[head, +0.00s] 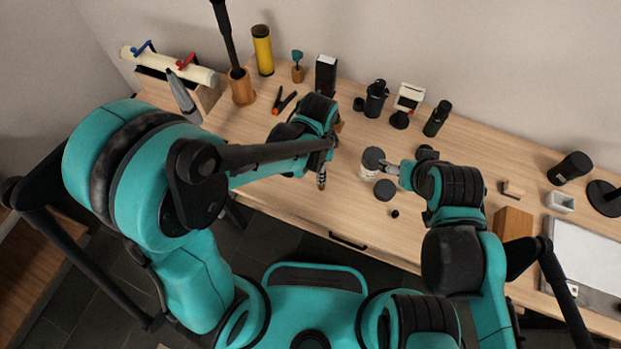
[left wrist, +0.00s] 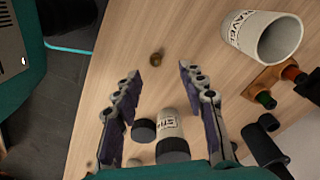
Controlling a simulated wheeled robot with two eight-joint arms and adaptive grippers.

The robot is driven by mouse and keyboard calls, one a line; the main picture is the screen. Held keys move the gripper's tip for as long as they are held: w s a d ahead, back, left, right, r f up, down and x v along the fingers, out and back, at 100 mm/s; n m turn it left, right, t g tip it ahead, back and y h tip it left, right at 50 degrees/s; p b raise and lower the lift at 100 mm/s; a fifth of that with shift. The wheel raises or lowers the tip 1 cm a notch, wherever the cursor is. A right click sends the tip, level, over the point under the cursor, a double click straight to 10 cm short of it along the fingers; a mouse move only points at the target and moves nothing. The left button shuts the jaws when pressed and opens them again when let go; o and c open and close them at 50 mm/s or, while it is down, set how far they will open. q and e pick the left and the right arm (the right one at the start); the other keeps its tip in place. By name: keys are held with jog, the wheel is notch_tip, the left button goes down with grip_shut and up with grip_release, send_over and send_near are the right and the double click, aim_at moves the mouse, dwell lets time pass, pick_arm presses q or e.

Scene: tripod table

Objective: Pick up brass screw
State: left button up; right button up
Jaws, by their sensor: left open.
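A small round brass piece, which looks like the brass screw (left wrist: 156,58), lies on the bare wood in the left wrist view, beyond the fingertips and roughly midway between them. It cannot be made out in the head view, where my left arm covers that area. My left gripper (left wrist: 155,85) is open with nothing between its tips; in the head view it points down over the table near the front edge (head: 321,180). My right gripper (head: 391,168) is beside a white jar with a dark lid (head: 370,168); its jaw opening is too small to judge.
The jar (left wrist: 168,125) and a dark round lid (left wrist: 143,131) stand low in the wrist view. A white lettered cup (left wrist: 270,38) tilts at upper right. A small dark knob (head: 395,213) lies near the front edge.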

aim_at(321, 185)
pick_arm(q)
jog(key=shift+m, duration=0.3)
jog(key=f+b, duration=0.1)
jog(key=f, duration=0.2)
jog(key=d+f+b, duration=0.1)
jog(key=f, duration=0.2)
jog(key=f+b, duration=0.1)
jog(key=f, duration=0.2)
jog(key=shift+s+d+b, duration=0.1)
jog(key=shift+d+b, duration=0.1)
jog(key=shift+b, duration=0.15)
jog(key=shift+c, duration=0.3)
grip_shut()
